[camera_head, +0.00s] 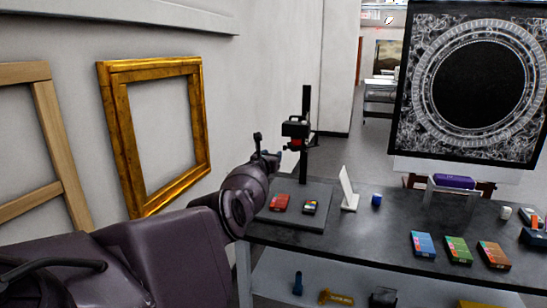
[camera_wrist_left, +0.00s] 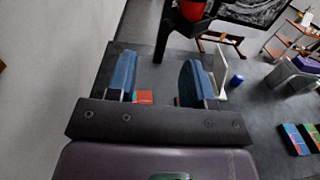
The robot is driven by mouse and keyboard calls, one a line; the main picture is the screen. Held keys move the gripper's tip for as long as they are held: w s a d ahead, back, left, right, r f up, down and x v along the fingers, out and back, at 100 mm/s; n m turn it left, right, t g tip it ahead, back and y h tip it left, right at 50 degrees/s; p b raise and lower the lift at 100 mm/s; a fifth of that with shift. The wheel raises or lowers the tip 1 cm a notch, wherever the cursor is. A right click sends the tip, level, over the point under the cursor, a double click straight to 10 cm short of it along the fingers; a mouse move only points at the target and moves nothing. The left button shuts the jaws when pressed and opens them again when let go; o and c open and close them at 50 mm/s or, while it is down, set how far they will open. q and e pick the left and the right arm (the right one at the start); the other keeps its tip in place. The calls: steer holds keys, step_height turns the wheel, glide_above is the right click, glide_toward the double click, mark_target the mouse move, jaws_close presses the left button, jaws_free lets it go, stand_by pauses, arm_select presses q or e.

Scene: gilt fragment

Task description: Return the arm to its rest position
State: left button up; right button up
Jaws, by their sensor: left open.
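My left arm comes in from the left in the head view, its dark purple links reaching toward the back left of the dark table (camera_head: 380,235). My left gripper (camera_head: 270,157) is above the table's left end, near a black stand. In the left wrist view its two blue-padded fingers (camera_wrist_left: 157,80) are apart with nothing between them. A red box lies on a grey base below, partly hidden by the fingers in that view. My right gripper is in neither view.
The black stand (camera_head: 306,140) rises close beside my left gripper. A gilt frame (camera_head: 125,140) is on the left wall.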

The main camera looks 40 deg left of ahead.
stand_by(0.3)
arm_select(q)
step_height(320, 180, up, 11)
steer(key=s+m+t, duration=0.1)
steer(key=m, duration=1.5)
steer(key=s+d+f+m+g+h, duration=0.2)
steer(key=s+d+f+m+h, duration=0.2)
steer(key=s+d+f+m, duration=2.05)
steer(key=s+d+f+g, duration=0.2)
steer(key=s+d+f, duration=0.3)
steer(key=s+f, duration=0.4)
steer(key=s+d+f+g+h, duration=0.1)
steer(key=s+d+f, duration=0.3)
steer(key=s, duration=1.2)
step_height(320, 180, down, 5)
steer(key=shift+d+r+g, duration=0.15)
steer(key=shift+d+g, duration=0.25)
steer(key=shift+g, duration=0.4)
